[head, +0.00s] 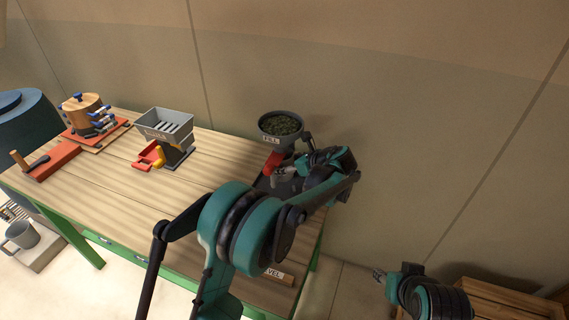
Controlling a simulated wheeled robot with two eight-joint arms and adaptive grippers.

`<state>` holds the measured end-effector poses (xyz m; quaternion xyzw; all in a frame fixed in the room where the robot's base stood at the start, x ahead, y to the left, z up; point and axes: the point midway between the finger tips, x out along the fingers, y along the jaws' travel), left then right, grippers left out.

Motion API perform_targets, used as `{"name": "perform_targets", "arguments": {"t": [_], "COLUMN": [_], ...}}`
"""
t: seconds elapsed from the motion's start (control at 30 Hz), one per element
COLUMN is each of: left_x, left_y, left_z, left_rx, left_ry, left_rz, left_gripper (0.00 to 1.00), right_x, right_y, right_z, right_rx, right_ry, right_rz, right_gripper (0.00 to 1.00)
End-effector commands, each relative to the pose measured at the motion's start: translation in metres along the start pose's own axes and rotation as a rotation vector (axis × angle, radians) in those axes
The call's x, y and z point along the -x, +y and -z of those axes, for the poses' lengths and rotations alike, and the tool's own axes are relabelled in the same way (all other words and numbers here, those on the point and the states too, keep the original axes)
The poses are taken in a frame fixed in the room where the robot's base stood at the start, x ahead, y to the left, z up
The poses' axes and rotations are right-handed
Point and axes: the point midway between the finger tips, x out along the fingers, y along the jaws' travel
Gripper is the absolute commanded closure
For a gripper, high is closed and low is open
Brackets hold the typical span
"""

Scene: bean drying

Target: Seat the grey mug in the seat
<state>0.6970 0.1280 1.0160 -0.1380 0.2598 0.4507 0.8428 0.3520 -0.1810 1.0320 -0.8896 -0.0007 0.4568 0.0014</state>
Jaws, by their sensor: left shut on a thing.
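A grey mug (22,235) stands upright at the lower left, on a pale block (42,252) below the table's level. My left gripper (281,173) is at the far right end of the table, just below the hopper and beside a red part (272,162). It is shut on a small grey thing, mostly hidden by the fingers; I cannot tell what it is. A dark tray (264,184) lies under it, partly hidden by my arm. I cannot make out which part is the seat. My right gripper (379,275) is at the lower right, away from the table; its jaws are too small to read.
A round hopper (264,124) of dark green bits stands at the table's far right. A grey slotted hopper (164,124) with a red drawer (149,157) stands mid-table. A wooden drum (84,116) is at the left. A crate (500,303) is lower right. The front middle of the table (120,190) is clear.

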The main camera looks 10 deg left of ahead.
Motion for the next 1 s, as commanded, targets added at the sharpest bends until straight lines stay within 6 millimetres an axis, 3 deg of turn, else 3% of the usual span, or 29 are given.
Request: {"name": "perform_targets", "arguments": {"t": [0.17,0.7,1.0], "left_x": [-0.007,-0.034,-0.040], "left_y": [0.002,0.002,0.001], "left_z": [-0.002,0.043,0.054], "left_rx": [0.001,0.001,0.000], "left_ry": [-0.007,-0.003,-0.002], "left_rz": [-0.007,-0.003,-0.002], "left_gripper": [0.72,0.72,0.72], "right_x": [-0.003,-0.030,-0.036], "right_y": [0.000,0.000,0.000], "right_z": [-0.002,-0.021,-0.026], "right_rx": [0.000,0.000,0.000], "right_ry": [0.000,0.000,0.000], "right_rz": [0.000,0.000,0.000], "right_gripper": [0.60,0.60,0.60]}}
